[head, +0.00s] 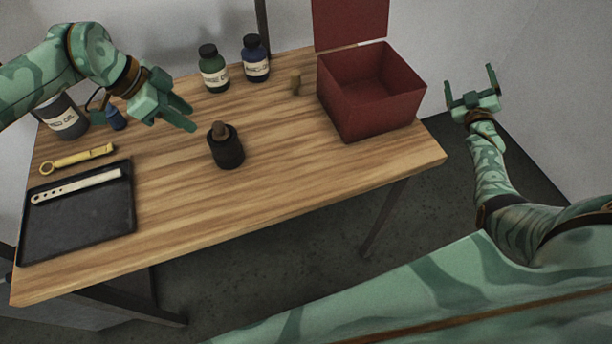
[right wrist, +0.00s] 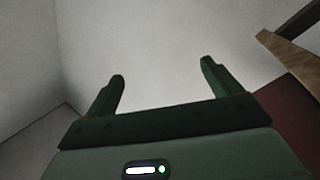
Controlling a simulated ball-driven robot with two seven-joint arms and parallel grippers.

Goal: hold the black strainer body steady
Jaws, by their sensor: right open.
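The black strainer body (head: 228,154) stands upright on the wooden table, left of its middle, with a brown piece (head: 220,129) at its top. My left gripper (head: 190,118) is above the table, up and left of the strainer body, and looks apart from it. Its fingers are seen at an angle, so the gap between them is unclear. My right gripper (head: 469,77) is off the table's right side, far from the strainer body. It is open and empty; its two spread fingers also show in the right wrist view (right wrist: 162,70).
An open red box (head: 375,115) stands at the table's right end. A green bottle (head: 214,75), a blue bottle (head: 256,68) and a small tan peg (head: 295,82) are at the back. A black tray (head: 80,230), yellow tool (head: 78,160) and grey can (head: 62,120) are left. The front middle is clear.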

